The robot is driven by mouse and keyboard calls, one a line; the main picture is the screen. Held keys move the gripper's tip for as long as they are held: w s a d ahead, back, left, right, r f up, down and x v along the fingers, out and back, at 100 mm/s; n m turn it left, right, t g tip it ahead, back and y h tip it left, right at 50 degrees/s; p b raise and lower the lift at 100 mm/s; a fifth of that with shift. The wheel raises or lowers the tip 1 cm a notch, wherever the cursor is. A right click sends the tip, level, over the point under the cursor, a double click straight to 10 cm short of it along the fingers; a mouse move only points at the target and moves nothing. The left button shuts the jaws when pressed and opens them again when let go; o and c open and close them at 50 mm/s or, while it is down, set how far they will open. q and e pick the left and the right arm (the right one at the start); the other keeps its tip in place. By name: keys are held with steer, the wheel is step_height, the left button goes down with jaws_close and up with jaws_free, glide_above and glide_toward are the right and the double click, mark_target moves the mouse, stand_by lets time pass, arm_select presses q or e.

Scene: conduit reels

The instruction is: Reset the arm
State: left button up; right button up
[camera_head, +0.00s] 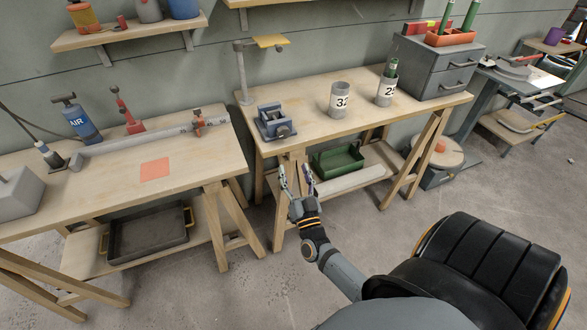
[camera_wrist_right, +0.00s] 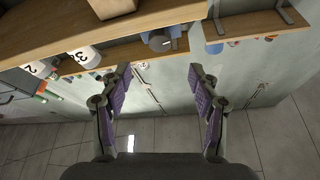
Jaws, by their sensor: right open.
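My right gripper (camera_head: 296,180) is in front of the workbench (camera_head: 315,112) in the head view, with its fingers spread and pointing up toward the bench's front edge. In the right wrist view my right gripper (camera_wrist_right: 158,85) is open, with purple pads on both fingers and nothing between them. My right arm reaches up from the lower right of the head view. My left gripper does not show in either view.
A green bin (camera_head: 338,160) sits on the lower shelf. The left table (camera_head: 110,190) bears an orange square (camera_head: 155,169). Floor in front is clear.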

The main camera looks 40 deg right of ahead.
stand_by(0.3)
steer(key=s+a+f+n+g+y+p, duration=0.1)
steer(key=s+f+n+g+y+p, duration=0.15)
steer(key=f, duration=0.55)
steer(key=s+a+f+n+g+y+p, duration=0.1)
steer(key=s+a+f+g+y+p, duration=0.15)
steer(key=f, duration=0.65)
steer(key=s+f+n+g+y+p, duration=0.15)
steer(key=s+f+g, duration=0.25)
steer(key=f, duration=0.4)
steer(key=s+f+n+g+p, duration=0.1)
steer(key=s+f+g, duration=0.2)
steer(key=s, duration=0.7)
steer(key=s+a+f+n+g+p, duration=0.1)
steer(key=s+f+g, duration=0.3)
steer(key=s, duration=0.6)
steer(key=s+f+g+p, duration=0.3)
steer(key=s+f, duration=0.4)
steer(key=s, duration=0.3)
steer(key=shift+a+f+n+g, duration=0.15)
steer(key=shift+a+n+g, duration=0.05)
steer(key=shift+n+g, duration=0.2)
